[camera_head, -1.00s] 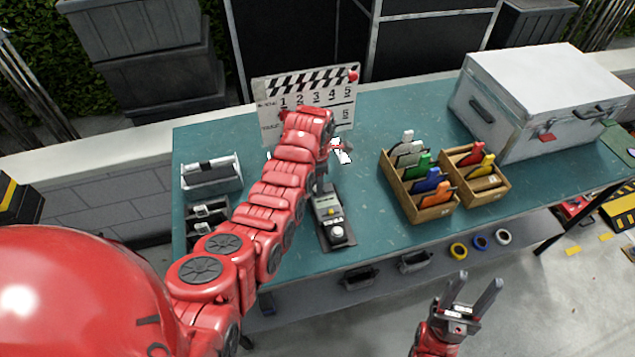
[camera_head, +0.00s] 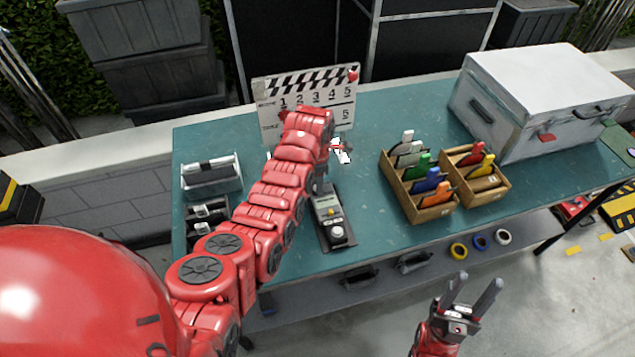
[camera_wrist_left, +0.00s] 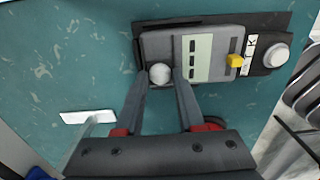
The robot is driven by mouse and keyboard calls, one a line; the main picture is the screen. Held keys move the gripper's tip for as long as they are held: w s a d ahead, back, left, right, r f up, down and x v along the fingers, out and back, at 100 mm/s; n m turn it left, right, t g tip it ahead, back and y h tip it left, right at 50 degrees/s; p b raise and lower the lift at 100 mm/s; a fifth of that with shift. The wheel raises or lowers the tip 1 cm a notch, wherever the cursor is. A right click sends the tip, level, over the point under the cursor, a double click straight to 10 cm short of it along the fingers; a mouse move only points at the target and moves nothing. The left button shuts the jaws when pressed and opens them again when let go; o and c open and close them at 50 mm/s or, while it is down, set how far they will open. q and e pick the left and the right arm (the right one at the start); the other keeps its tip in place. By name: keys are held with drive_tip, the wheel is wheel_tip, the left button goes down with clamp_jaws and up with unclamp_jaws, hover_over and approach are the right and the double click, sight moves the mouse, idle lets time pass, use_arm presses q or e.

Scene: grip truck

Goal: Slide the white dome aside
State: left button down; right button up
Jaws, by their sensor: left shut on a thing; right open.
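The grey meter (camera_head: 328,213) lies on a dark base on the teal table, with a yellow switch and a white round knob at its near end. In the left wrist view, the white dome (camera_wrist_left: 159,73) is at the other end of the meter (camera_wrist_left: 197,58). My left gripper (camera_wrist_left: 161,84) is shut on the dome, one finger on each side. In the head view my left arm hides the dome and most of that gripper. My right gripper (camera_head: 472,293) is open and empty, in front of the table.
A clapperboard (camera_head: 305,100) stands behind my left arm. Wooden boxes with coloured tabs (camera_head: 418,205) stand right of the meter, and a big white case (camera_head: 545,90) is at the far right. A grey tray (camera_head: 211,178) is at the left. Clear table lies between meter and boxes.

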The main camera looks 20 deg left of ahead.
sight(328, 187)
use_arm(q)
drive_tip(key=d+b, duration=0.1)
drive_tip(key=b, duration=0.1)
drive_tip(key=w+d+b, duration=0.1)
drive_tip(key=b, duration=0.1)
drive_tip(key=shift+w+f, duration=0.25)
drive_tip(key=shift+f, duration=0.1)
drive_tip(key=shift+w+d+r, duration=0.1)
drive_tip(key=shift+w+d, duration=0.05)
drive_tip(key=shift+d, duration=0.2)
drive_tip(key=shift+r, duration=0.25)
drive_tip(key=c, duration=0.5)
unclamp_jaws()
